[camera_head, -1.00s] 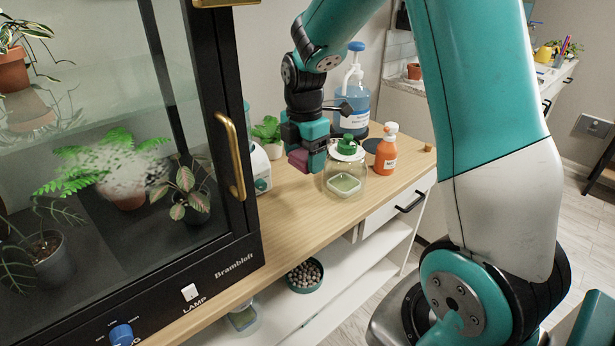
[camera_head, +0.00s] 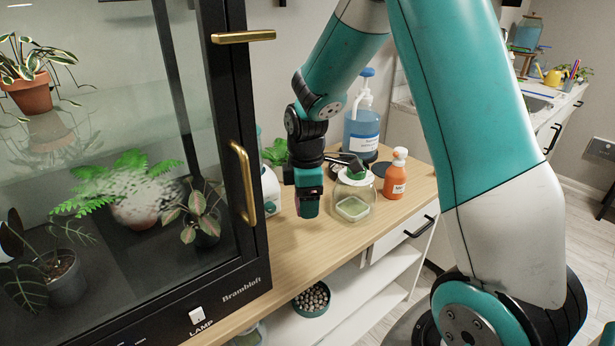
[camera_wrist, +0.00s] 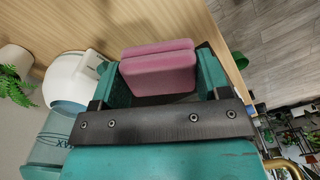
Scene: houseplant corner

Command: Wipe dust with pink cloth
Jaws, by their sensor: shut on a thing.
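The pink cloth (camera_wrist: 158,72) is a folded pad held between the teal fingers of my gripper (camera_wrist: 163,80) in the wrist view. In the head view my gripper (camera_head: 307,203) is just left of the glass jar, above the wooden counter, and its own body mostly hides the cloth. A whitish, speckled dust patch (camera_head: 122,196) is on the glass door (camera_head: 100,100) of the black cabinet, in front of a fern. The gripper and cloth are to the right of the cabinet, apart from the dust.
A glass jar (camera_head: 353,200), an orange bottle (camera_head: 396,176) and a blue pump bottle (camera_head: 362,130) stand on the counter (camera_head: 285,236). A brass door handle (camera_head: 243,180) sticks out from the cabinet's edge. A bowl of pebbles (camera_head: 311,299) is on the shelf below.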

